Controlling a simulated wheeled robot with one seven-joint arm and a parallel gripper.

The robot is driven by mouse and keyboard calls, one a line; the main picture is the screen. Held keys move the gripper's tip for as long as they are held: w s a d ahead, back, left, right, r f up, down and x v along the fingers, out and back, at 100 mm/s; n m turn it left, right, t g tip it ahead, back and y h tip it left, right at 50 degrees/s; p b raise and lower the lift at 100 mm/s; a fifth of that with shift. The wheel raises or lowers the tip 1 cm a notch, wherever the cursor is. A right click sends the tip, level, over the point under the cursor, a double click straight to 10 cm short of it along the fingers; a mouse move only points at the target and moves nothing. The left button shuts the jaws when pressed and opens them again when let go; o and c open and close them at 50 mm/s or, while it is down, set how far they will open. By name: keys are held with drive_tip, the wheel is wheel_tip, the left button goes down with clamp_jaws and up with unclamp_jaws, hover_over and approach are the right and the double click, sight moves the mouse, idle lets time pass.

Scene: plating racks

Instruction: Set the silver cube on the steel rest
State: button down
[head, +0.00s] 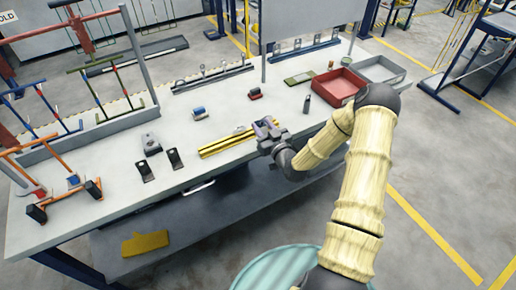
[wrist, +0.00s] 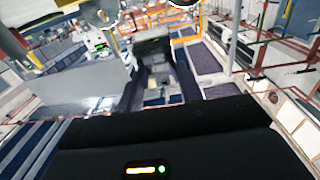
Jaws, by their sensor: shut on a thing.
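My gripper (head: 266,130) is over the bench's front part, at the right end of a yellow rail (head: 225,143). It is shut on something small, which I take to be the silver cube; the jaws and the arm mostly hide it. No separate silver cube shows clearly on the bench. A grey metal block (head: 151,143) stands left of the rail and may be the steel rest, but I cannot be sure. The wrist view shows mainly a dark housing (wrist: 180,145) of mine and the room; the held thing is not clear there.
Two black angled brackets (head: 146,171) stand near the front edge. A blue-and-white piece (head: 198,113), a red piece (head: 255,93) and a dark upright piece (head: 307,104) stand behind. A red tray (head: 340,84) and grey tray (head: 380,69) are at right. Frames crowd the left.

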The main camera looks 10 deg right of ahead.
sight(264, 133)
drive_tip(key=shift+w+a+r+y+b, duration=0.1)
drive_tip(key=shift+w+r+b, duration=0.1)
drive_tip(key=shift+w+r, duration=0.25)
drive_tip(key=shift+w+a+r+y+b, duration=0.15)
drive_tip(key=shift+w+r, duration=0.1)
drive_tip(key=shift+r, duration=0.4)
drive_tip(key=shift+w+a+r+y+b, duration=0.1)
drive_tip(key=shift+w+r+b, duration=0.1)
drive_tip(key=shift+w+r, duration=0.25)
drive_tip(key=shift+s+r, duration=0.1)
drive_tip(key=shift+f+p, duration=0.55)
drive_tip(key=shift+f, duration=2.4)
drive_tip(key=shift+f, duration=0.1)
drive_tip(key=shift+f+p, duration=0.45)
drive_tip(key=shift+f, duration=1.55)
drive_tip(key=shift+f, duration=0.15)
drive_tip(key=c, duration=0.9)
unclamp_jaws()
